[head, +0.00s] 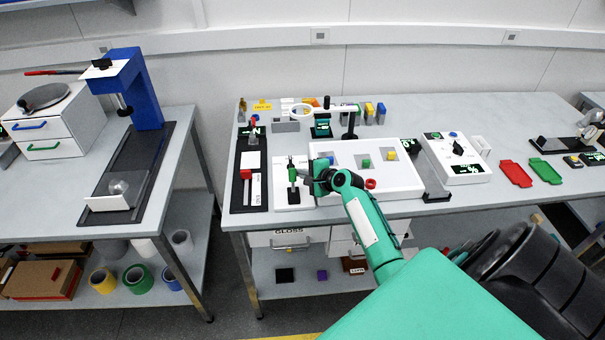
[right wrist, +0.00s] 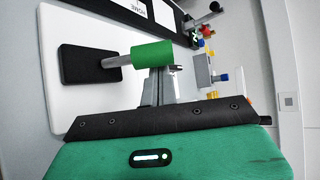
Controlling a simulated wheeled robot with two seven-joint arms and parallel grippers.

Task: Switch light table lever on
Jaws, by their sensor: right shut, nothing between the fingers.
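The lever (head: 292,175) has a green grip and stands on a white plate (head: 293,198) at the left front of the table. In the right wrist view its green grip (right wrist: 152,52) sits on a grey rod rising from a black base (right wrist: 88,64). The light table (head: 346,178), a white panel, lies just right of the lever. My right gripper (head: 312,174) is shut and empty, right beside the grip. In the right wrist view its fingertips (right wrist: 158,75) are at the grip; I cannot tell whether they touch it. My left gripper is not in view.
A black slide fixture (head: 240,190) stands left of the lever. A white control box (head: 458,160) and red and green trays (head: 515,172) are to the right.

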